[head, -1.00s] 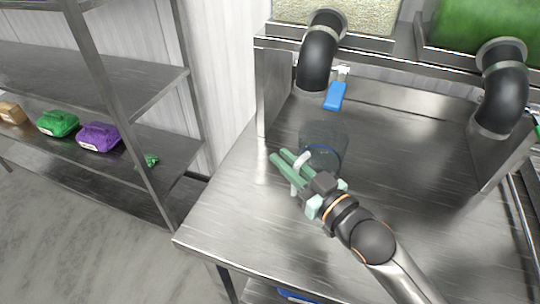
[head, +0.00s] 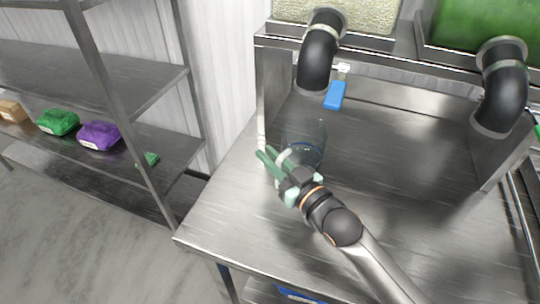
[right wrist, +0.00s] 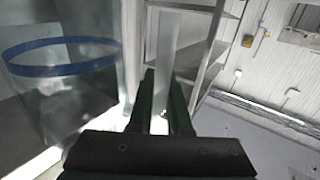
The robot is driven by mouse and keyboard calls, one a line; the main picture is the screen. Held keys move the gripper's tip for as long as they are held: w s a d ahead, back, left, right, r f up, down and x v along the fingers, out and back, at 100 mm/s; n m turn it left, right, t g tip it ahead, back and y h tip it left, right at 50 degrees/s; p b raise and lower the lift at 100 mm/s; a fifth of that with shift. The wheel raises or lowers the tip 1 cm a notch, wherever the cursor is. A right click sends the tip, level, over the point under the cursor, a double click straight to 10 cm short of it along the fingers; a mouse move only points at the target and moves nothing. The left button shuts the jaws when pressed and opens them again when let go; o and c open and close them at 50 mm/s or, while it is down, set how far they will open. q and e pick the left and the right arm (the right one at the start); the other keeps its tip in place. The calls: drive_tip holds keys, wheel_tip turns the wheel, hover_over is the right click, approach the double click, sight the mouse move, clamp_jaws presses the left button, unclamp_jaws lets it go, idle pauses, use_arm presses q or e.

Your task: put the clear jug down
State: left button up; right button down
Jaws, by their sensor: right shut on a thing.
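The clear jug (head: 305,133), see-through with a blue ring around it, appears upright over the left part of the steel table (head: 230,208), in front of the left black pipe. My right gripper (head: 271,160) is at the jug's near left side, with its green fingers shut on the jug's handle. In the right wrist view the clear handle runs between the fingers (right wrist: 160,105), and the jug's body with the blue ring (right wrist: 60,57) is at the left. I cannot tell whether the jug's base touches the table. My left gripper is not in view.
Two black pipes (head: 318,50) (head: 503,88) curve down at the table's back, with a blue-handled valve (head: 335,95) near the left one. The table's middle and right are clear. A shelf rack at the left holds a green bag (head: 58,122) and a purple bag (head: 99,135).

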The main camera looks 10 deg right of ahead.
drive_tip(key=c, duration=0.9)
unclamp_jaws()
drive_tip(key=shift+f, duration=0.1)
drive_tip(key=shift+o, duration=0.2)
drive_tip(key=b+v, duration=0.1)
drive_tip(key=v, duration=1.1)
